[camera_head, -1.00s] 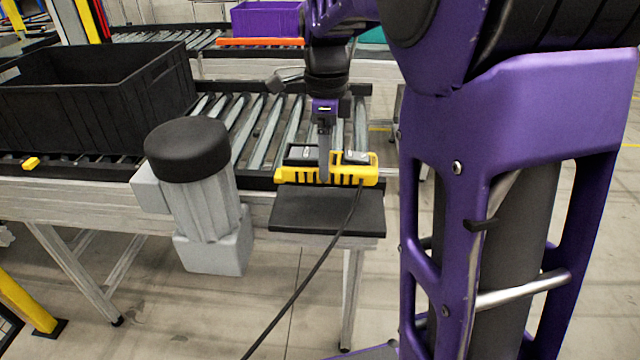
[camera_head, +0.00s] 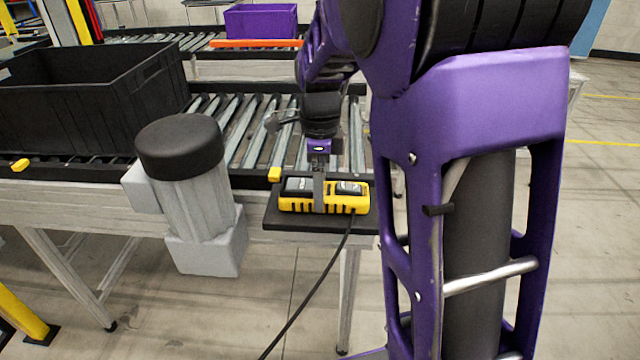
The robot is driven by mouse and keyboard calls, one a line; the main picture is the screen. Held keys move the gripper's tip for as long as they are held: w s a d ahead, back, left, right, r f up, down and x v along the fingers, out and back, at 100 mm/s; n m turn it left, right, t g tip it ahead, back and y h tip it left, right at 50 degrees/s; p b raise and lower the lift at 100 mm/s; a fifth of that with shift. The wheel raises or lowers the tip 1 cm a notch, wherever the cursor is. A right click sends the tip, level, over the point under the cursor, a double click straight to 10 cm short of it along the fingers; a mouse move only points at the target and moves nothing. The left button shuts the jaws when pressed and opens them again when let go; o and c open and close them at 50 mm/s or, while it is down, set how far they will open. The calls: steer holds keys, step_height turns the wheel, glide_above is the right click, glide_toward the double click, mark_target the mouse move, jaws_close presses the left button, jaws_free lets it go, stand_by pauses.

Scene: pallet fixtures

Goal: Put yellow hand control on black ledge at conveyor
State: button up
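The yellow hand control (camera_head: 335,204) with dark button faces is over the black ledge (camera_head: 300,224) at the front side of the conveyor. It looks level and its underside appears at or very near the ledge surface; I cannot tell whether it is touching. A black cable runs from it down toward the floor. My gripper (camera_head: 319,200) points down at the middle of the hand control, with a finger across its front; it appears shut on it. The far finger is hidden behind the control.
A grey motor with a black cap (camera_head: 180,148) stands left of the ledge. A large black crate (camera_head: 85,115) sits on the roller conveyor (camera_head: 235,125). A purple crate (camera_head: 262,21) and an orange bar (camera_head: 256,43) are farther back. Small yellow blocks (camera_head: 274,174) mark the conveyor edge.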

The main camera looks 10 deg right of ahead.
steer(key=shift+o, duration=0.6)
step_height(320, 180, up, 12)
steer(key=p, duration=0.2)
steer(key=shift+r, duration=0.2)
